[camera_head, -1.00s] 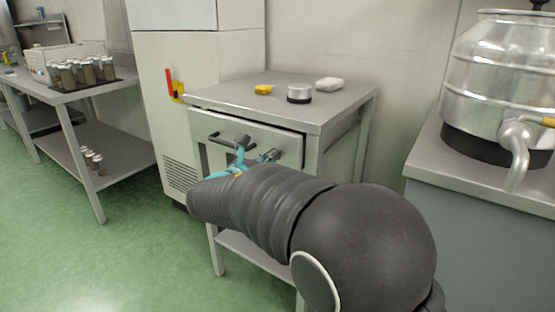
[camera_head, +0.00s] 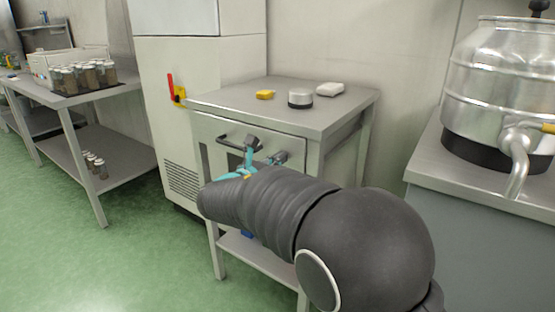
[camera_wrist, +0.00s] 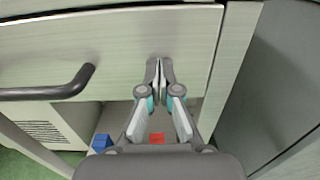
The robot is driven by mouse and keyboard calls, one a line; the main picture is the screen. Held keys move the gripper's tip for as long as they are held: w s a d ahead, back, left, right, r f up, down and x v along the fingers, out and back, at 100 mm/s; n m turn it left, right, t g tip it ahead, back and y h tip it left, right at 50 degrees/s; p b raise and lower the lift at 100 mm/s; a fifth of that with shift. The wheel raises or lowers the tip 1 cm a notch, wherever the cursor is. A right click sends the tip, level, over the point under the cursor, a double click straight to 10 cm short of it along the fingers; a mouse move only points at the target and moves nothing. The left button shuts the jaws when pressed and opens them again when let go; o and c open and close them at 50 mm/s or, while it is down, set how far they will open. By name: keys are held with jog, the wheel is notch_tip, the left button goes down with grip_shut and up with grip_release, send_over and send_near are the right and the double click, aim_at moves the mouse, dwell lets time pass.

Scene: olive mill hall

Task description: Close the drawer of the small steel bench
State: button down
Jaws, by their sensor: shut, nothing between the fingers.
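The small steel bench (camera_head: 345,102) stands in the middle of the head view. Its drawer front (camera_head: 222,127) sits nearly flush under the top, and it also fills the upper part of the wrist view (camera_wrist: 150,35). A dark bar handle (camera_head: 226,141) is on the drawer front and lies left of my fingers in the wrist view (camera_wrist: 50,92). My gripper (camera_head: 265,150) is shut and empty, with its fingertips (camera_wrist: 159,66) at the drawer front, right of the handle. Whether they touch it I cannot tell. My arm hides part of the bench below.
On the bench top are a yellow block (camera_head: 265,94), a round silver and black item (camera_head: 300,99) and a white block (camera_head: 330,89). Blue (camera_wrist: 101,143) and red (camera_wrist: 156,138) items show below the drawer. A steel vessel (camera_head: 500,90) stands right, a table with jars (camera_head: 85,77) left.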

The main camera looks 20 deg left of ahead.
jog(key=v, duration=1.3)
jog(key=shift+s+a+b, duration=0.25)
jog(key=shift+s+b, duration=0.05)
jog(key=shift+b, duration=0.05)
jog(key=shift+f, duration=0.1)
jog(key=s+d+f+m+g, duration=0.2)
jog(key=f+m+g, duration=0.1)
jog(key=f, duration=0.2)
jog(key=s+d+f+m+g, duration=0.1)
jog(key=d+f+m+g, duration=0.15)
jog(key=f, duration=0.35)
jog(key=s+d+f+m+g, duration=0.2)
jog(key=d+m, duration=0.2)
jog(key=d, duration=0.2)
jog(key=s+d+f+m+g, duration=0.1)
jog(key=s+d+m+g, duration=0.15)
jog(key=d, duration=0.25)
jog(key=s+d+r+m+y, duration=0.1)
jog(key=s+d+r+m, duration=0.1)
jog(key=s+d+m, duration=0.2)
jog(key=s+d+r+m+g+y, duration=0.1)
jog(key=s+d+m+y, duration=0.1)
jog(key=d+m, duration=0.8)
jog(key=s+d+r+m+y, duration=0.1)
jog(key=s+d+m, duration=0.4)
jog(key=d, duration=1)
jog(key=shift+s+r+m+g, duration=0.4)
jog(key=shift+r+m, duration=0.4)
jog(key=shift+m, duration=0.2)
